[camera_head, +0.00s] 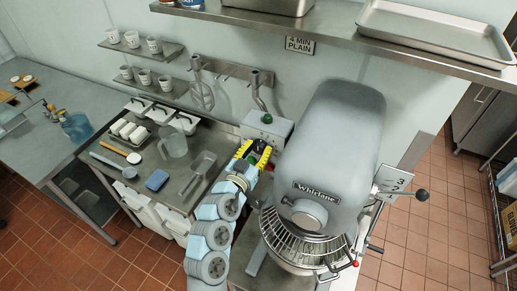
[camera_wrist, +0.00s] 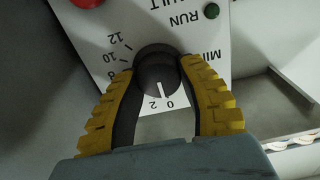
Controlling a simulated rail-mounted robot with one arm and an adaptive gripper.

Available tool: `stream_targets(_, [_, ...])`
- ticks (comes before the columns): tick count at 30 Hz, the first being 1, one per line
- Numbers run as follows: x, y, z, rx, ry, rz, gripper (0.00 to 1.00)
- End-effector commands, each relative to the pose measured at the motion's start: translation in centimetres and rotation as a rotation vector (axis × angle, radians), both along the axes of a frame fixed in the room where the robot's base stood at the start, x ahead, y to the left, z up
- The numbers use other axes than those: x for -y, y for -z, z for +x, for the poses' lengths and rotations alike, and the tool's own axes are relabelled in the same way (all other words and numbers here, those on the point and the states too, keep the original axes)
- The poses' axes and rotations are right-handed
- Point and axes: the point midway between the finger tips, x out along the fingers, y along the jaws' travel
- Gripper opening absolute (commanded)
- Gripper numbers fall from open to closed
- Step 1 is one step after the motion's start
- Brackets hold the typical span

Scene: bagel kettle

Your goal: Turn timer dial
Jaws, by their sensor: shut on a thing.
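The timer dial (camera_wrist: 156,70) is a round black knob on a white panel (camera_wrist: 100,50), in the middle of the wrist view. Its white pointer mark sits close to the 0 and 2 of the printed scale. My gripper (camera_wrist: 160,78) has its yellow-padded fingers on both sides of the dial and is shut on it. In the head view my gripper (camera_head: 258,149) reaches up to the control box (camera_head: 270,127) beside the mixer; the dial itself is hidden there by the fingers.
A red button (camera_wrist: 87,2) and a green lamp (camera_wrist: 212,11) are near the dial on the panel. The large grey mixer (camera_head: 335,140) stands close on the right. A steel table (camera_head: 140,175) with a clear pitcher (camera_head: 174,141) and a scoop (camera_head: 199,170) lies left.

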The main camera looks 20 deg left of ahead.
Motion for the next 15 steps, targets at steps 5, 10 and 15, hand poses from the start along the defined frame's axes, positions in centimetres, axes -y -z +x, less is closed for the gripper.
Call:
stream_targets(5, [0.09,0.50,0.03,0.002,0.001,0.035,0.04])
stream_targets(10, [0.11,0.98,0.03,0.003,0.001,0.102,0.04])
stream_targets(15, [0.14,0.99,0.03,0.013,0.000,0.194,0.04])
